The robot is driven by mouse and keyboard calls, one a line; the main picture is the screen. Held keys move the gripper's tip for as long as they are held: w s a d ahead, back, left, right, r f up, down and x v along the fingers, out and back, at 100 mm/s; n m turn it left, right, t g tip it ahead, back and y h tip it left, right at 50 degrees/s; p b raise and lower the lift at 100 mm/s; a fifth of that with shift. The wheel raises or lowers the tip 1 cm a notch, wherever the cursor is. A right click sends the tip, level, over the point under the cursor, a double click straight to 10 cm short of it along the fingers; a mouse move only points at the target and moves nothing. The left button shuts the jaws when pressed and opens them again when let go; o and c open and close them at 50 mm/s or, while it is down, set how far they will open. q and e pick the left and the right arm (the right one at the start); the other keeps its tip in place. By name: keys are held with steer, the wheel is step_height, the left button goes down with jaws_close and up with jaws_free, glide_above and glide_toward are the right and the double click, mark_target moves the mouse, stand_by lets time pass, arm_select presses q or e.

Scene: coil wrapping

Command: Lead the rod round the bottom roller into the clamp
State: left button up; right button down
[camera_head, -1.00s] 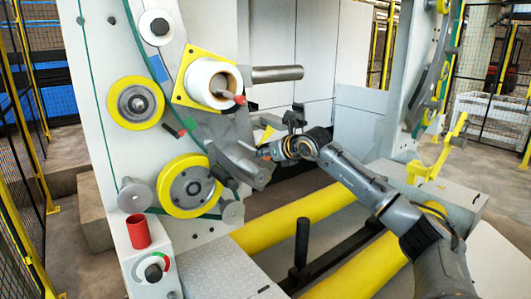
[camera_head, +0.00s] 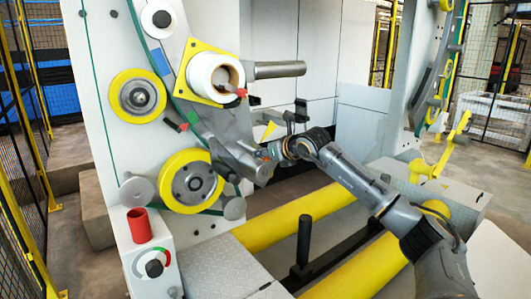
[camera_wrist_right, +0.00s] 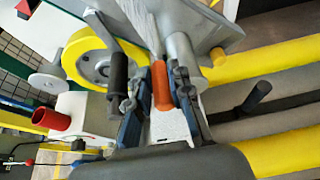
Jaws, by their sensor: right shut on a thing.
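The bottom roller (camera_head: 192,182) is a yellow-rimmed grey wheel low on the white machine panel. It also shows at upper left in the wrist view (camera_wrist_right: 88,56). My right gripper (camera_head: 268,152) is to the right of this roller, at the end of the grey swing arm. In the right wrist view my gripper (camera_wrist_right: 160,98) is shut on the orange rod (camera_wrist_right: 160,84), which lies between its fingers. A pale streaked strip (camera_wrist_right: 140,22) runs up from the rod. I cannot surely pick out the clamp. My left gripper is not in view.
A second yellow-rimmed roller (camera_head: 137,96) sits above the bottom one. A white roll (camera_head: 213,78) sits on a yellow plate. A red cup (camera_head: 139,225) stands on the control box. Yellow bars (camera_head: 295,222) and a black upright handle (camera_head: 303,240) are in front.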

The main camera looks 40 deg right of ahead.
arm_select(q)
step_height(320, 180, down, 4)
steer(key=b, duration=0.4)
steer(key=shift+f, duration=0.15)
arm_select(e)
steer(key=a+f, duration=0.1)
steer(key=f, duration=0.1)
steer(key=a+f, duration=0.2)
steer(key=shift+w+f, duration=0.1)
steer(key=shift+w, duration=0.05)
arm_select(q)
steer(key=shift+d+f, duration=0.1)
steer(key=shift+d, duration=0.2)
steer(key=w+f+b, duration=0.2)
steer(key=b, duration=0.1)
steer(key=w+f+b, duration=0.1)
steer(key=w+b, duration=0.1)
steer(key=shift+w+d+f+b, duration=0.1)
steer(key=shift+w+f+b, duration=0.15)
steer(key=shift+f+b, duration=0.15)
arm_select(e)
step_height(320, 180, down, 6)
steer(key=shift+a+r, duration=0.1)
arm_select(q)
steer(key=shift+w+r, duration=0.1)
stand_by(0.3)
